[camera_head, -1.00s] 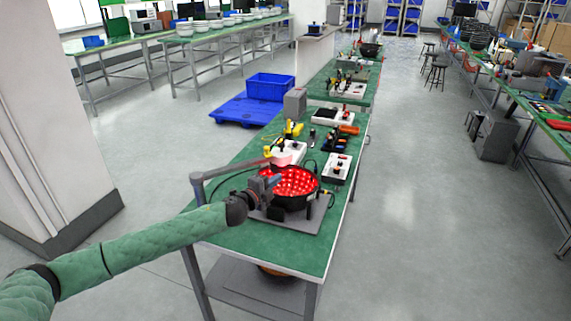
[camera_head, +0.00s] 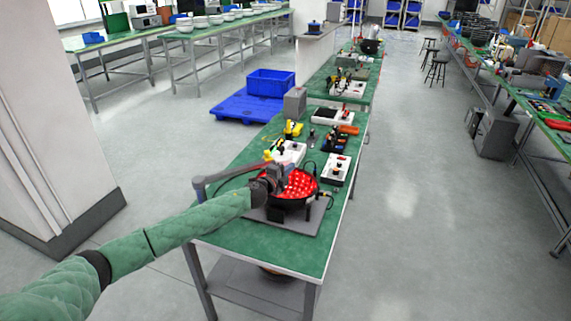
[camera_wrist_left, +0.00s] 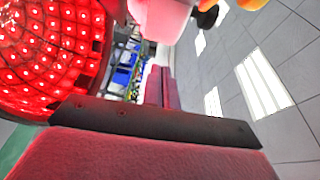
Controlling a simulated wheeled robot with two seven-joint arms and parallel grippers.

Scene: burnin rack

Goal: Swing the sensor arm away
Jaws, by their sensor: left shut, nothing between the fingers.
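The sensor arm (camera_head: 212,180) is a grey bar on a post at the table's near left corner, reaching toward a black bowl (camera_head: 304,189) with glowing red lights inside. My left gripper (camera_head: 281,175) is over the bowl's left rim, close to the sensor arm's far end, and hides part of both. In the left wrist view its reddish fingers (camera_wrist_left: 159,86) are together with nothing between them. The lit bowl (camera_wrist_left: 45,50) fills the left of that view. A pale pink rounded part (camera_wrist_left: 160,16), perhaps the sensor head, is near the fingers; contact cannot be told. My right gripper is not in view.
The bowl stands on a grey plate (camera_head: 312,222) on the green table (camera_head: 240,255). White and black devices (camera_head: 336,168) and yellow tools (camera_head: 292,130) lie behind it.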

